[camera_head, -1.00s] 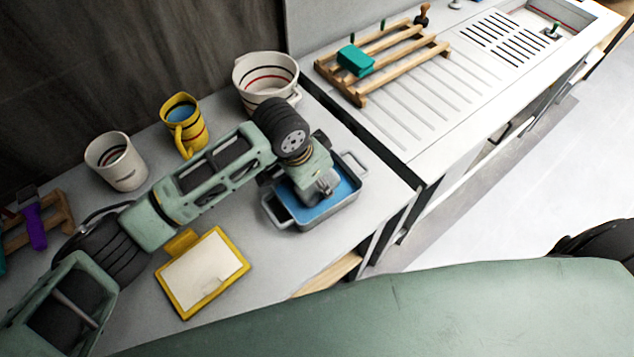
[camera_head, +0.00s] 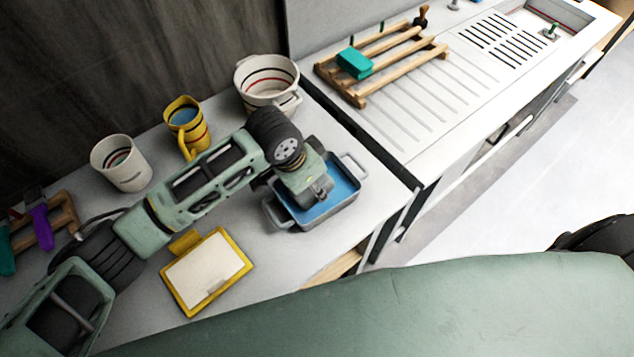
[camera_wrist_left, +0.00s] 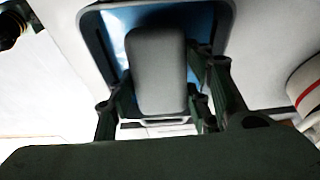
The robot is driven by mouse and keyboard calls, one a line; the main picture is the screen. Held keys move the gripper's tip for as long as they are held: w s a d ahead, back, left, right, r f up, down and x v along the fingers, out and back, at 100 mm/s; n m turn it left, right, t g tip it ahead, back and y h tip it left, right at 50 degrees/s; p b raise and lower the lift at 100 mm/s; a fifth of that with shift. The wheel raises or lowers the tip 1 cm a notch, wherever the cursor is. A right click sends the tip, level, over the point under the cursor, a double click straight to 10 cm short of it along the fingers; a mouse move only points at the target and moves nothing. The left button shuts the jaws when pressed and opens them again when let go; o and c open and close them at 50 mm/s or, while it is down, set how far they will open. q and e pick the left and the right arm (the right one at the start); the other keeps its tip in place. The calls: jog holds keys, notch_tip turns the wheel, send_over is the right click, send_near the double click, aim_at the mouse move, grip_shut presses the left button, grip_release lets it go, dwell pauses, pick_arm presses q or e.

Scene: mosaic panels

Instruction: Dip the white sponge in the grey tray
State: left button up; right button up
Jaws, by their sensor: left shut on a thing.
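The grey tray (camera_head: 351,207) stands on the counter and holds blue liquid (camera_head: 341,186). It also shows in the left wrist view (camera_wrist_left: 90,32), with blue inside. My left gripper (camera_head: 316,198) points down over the tray's middle. In the left wrist view, a block with rounded corners, the sponge (camera_wrist_left: 157,70), sits between its fingers and looks grey in shade. The gripper is shut on it. In the head view the wrist hides the sponge, and I cannot tell whether it touches the liquid. My right gripper is out of view.
A striped pot (camera_head: 268,84), a yellow mug (camera_head: 187,128) and a white cup (camera_head: 121,165) stand along the back. A yellow-framed board (camera_head: 207,272) lies in front of my arm. A wooden rack with a green sponge (camera_head: 354,63) stands on the drainer at right.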

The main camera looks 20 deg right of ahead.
pick_arm(q)
jog(key=shift+r+p, duration=3.35)
jog(key=shift+r, duration=1)
